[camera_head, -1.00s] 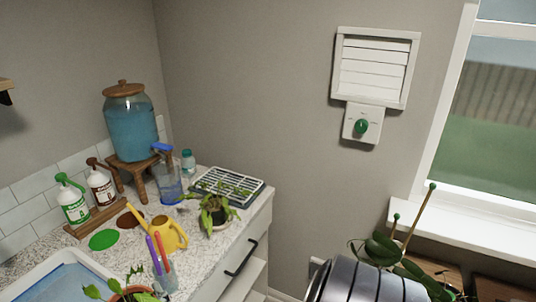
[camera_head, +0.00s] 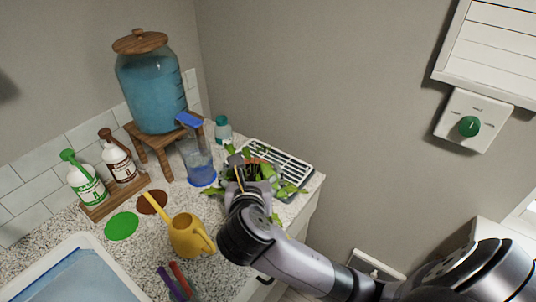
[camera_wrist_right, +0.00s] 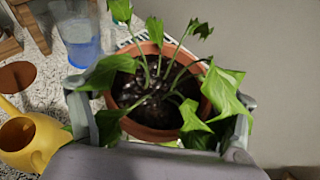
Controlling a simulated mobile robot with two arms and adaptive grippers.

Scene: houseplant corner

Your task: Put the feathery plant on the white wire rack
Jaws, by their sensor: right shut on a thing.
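My right gripper (camera_head: 252,182) is shut on the feathery plant (camera_head: 288,188), at the front left of the white wire rack (camera_head: 292,165). In the right wrist view, the gripper's two fingers (camera_wrist_right: 158,118) lie on either side of its terracotta pot (camera_wrist_right: 150,133). Dark soil and lobed green leaves (camera_wrist_right: 226,95) show from above, and the pot looks upright. Leaves overlap the rack in the head view. The pot's underside is hidden, so I cannot tell whether it touches anything. My left gripper is not in view.
A blue measuring jug (camera_head: 199,165) and a teal-capped bottle (camera_head: 223,130) stand left of the rack. A water dispenser (camera_head: 152,90) sits on a wooden stand behind. A yellow watering can (camera_head: 188,235) stands in front on the speckled counter. The wall is close behind the rack.

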